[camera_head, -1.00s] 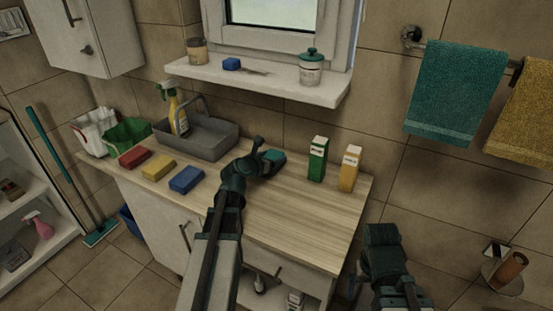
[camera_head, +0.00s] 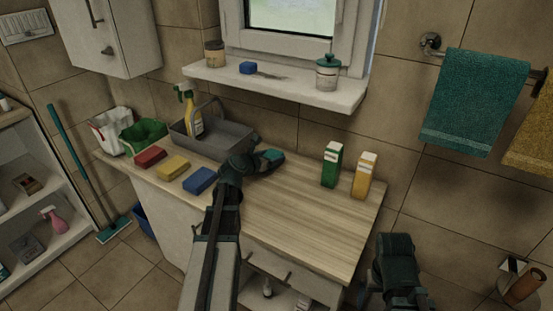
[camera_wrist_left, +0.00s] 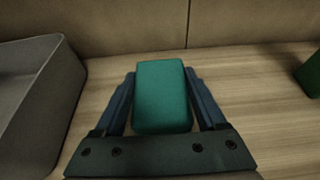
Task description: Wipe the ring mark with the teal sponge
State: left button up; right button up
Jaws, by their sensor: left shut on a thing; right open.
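The teal sponge (camera_head: 271,155) is between the fingers of my left gripper (camera_head: 262,162), over the back part of the wooden counter (camera_head: 300,222). In the left wrist view the sponge (camera_wrist_left: 162,95) sits between both fingers of the gripper (camera_wrist_left: 163,100), which is shut on it. I cannot tell whether the sponge touches the counter. I see no ring mark on the visible wood; my left arm and the sponge hide part of the counter. My right gripper (camera_head: 396,260) is open and empty, in front of the counter's right end.
A grey caddy (camera_head: 230,137) with a spray bottle (camera_head: 193,115) stands left of the sponge. Red (camera_head: 150,157), yellow (camera_head: 173,168) and blue (camera_head: 200,180) sponges lie along the left front. Green (camera_head: 332,165) and yellow (camera_head: 363,176) cartons stand right. The counter's right front is clear.

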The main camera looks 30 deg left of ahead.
pick_arm(q)
jog(key=shift+a, duration=0.35)
jog(key=shift+w+a, duration=0.2)
jog(key=shift+a, duration=1.75)
jog(key=shift+r, duration=0.15)
pick_arm(e)
jog(key=shift+r, duration=0.2)
pick_arm(q)
notch_tip(320, 180, up, 6)
jog(key=p, duration=0.6)
pick_arm(e)
notch_tip(320, 180, up, 6)
jog(key=shift+f, duration=0.1)
pick_arm(q)
notch_tip(320, 180, up, 3)
jog(key=p, duration=0.3)
pick_arm(e)
notch_tip(320, 180, up, 3)
jog(key=shift+c, duration=0.2)
